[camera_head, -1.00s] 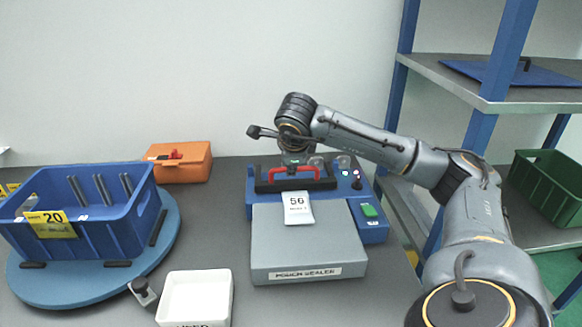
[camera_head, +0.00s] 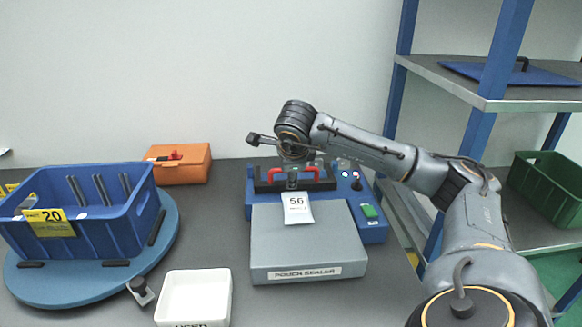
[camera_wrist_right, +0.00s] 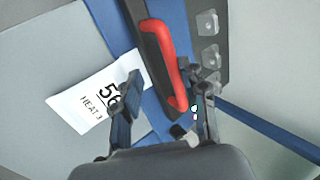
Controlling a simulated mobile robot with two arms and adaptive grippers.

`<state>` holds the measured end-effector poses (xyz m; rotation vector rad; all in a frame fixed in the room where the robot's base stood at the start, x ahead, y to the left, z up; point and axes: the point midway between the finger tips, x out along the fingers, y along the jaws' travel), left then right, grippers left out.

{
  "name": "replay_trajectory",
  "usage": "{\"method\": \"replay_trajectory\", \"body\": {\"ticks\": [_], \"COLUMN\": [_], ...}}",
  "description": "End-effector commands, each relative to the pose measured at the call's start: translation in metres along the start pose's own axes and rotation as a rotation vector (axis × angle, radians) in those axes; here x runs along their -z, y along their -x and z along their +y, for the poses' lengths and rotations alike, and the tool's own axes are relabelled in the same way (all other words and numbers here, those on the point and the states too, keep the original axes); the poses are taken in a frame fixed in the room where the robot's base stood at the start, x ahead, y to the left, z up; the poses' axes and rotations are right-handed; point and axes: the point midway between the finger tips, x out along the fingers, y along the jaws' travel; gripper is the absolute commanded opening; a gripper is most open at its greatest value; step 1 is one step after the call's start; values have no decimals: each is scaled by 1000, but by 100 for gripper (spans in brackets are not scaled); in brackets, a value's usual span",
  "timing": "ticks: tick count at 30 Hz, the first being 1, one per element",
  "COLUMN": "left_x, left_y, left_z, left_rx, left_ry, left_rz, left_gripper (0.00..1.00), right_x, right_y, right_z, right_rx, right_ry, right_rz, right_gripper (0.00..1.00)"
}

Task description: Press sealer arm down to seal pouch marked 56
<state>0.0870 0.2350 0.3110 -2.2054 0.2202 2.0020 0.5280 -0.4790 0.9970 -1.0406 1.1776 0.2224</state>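The blue pouch sealer (camera_head: 375,228) has a grey front shelf labelled POUCH SEALER and a dark sealer arm (camera_head: 262,186) with a red handle (camera_head: 314,170). The white pouch marked 56 (camera_head: 297,212) lies on the shelf, its far end at the sealer arm. It shows in the right wrist view (camera_wrist_right: 82,102), marked 56 and HEAT 3, partly hidden by a finger. My right gripper (camera_head: 292,181) is at the handle from above. In the right wrist view its fingers (camera_wrist_right: 168,88) are apart, with the red handle (camera_wrist_right: 168,55) between them; contact cannot be told. My left gripper is not in view.
A blue bin marked 20 (camera_head: 100,236) stands on a round blue turntable (camera_head: 70,278) at left. A white tray (camera_head: 228,295) stands at front and an orange case (camera_head: 196,166) behind. A shelf rack (camera_head: 485,127) with a green crate (camera_head: 545,190) is at right.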

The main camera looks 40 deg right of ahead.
Motion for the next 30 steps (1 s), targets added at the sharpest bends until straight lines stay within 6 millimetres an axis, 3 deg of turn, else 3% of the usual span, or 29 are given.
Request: {"method": "replay_trajectory", "body": {"ticks": [22, 26, 30], "left_x": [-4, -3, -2], "left_y": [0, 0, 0], "left_z": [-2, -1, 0], "left_rx": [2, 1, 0], "left_ry": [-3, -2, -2], "left_rz": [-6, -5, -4], "left_gripper": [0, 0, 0], "right_x": [1, 0, 0], "right_y": [2, 14, 42], "right_z": [-1, -2, -3], "right_rx": [1, 4, 6], "right_ry": [-1, -2, -1], "right_rz": [0, -3, -5], "right_gripper": [35, 35, 35]}}
